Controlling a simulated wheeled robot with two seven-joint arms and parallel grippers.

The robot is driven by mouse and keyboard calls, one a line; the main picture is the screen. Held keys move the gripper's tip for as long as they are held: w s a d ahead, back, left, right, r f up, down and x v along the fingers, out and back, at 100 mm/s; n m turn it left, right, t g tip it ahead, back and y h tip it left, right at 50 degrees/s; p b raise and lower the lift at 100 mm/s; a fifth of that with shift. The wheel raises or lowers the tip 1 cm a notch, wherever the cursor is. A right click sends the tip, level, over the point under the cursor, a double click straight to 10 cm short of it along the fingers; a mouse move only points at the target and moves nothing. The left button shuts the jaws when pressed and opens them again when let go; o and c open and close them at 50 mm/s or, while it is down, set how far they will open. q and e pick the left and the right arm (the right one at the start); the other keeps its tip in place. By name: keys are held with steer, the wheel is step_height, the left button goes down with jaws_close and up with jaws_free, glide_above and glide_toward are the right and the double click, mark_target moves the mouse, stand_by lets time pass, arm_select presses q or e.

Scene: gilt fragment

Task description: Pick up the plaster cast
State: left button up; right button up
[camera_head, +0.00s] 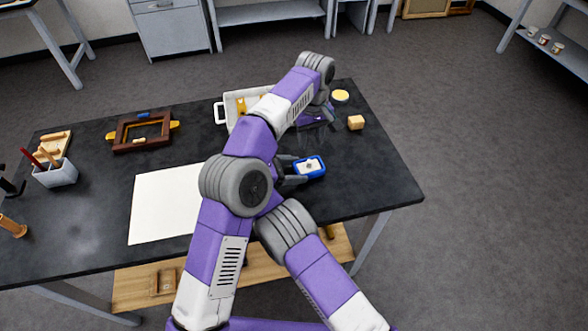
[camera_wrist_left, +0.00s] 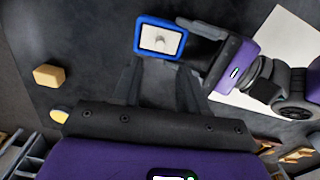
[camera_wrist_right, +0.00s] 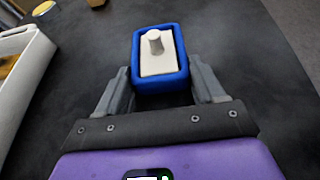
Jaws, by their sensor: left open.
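The plaster cast (camera_head: 309,165) is a small white block with a round knob on top. It sits inside a blue mould (camera_head: 322,173) on the right part of the dark table. In the right wrist view the cast (camera_wrist_right: 158,62) and the blue mould (camera_wrist_right: 160,87) are between the fingers of my right gripper (camera_wrist_right: 161,75), which look shut on the mould's sides. My left gripper (camera_head: 318,126) is open and empty, behind the mould. In the left wrist view the cast (camera_wrist_left: 160,40) and mould (camera_wrist_left: 139,37) are just beyond its fingertips (camera_wrist_left: 158,65).
A beige block (camera_head: 356,122) and a yellow disc (camera_head: 340,96) are behind the mould. A white tray (camera_head: 220,114) is partly hidden by my left arm. A white sheet (camera_head: 160,205), a wooden frame (camera_head: 120,133) and a tool pot (camera_head: 57,175) are to the left.

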mark_target(311, 163)
steer(key=c, duration=0.4)
arm_select(q)
steer(key=shift+o, duration=0.3)
arm_select(e)
steer(key=shift+o, duration=0.2)
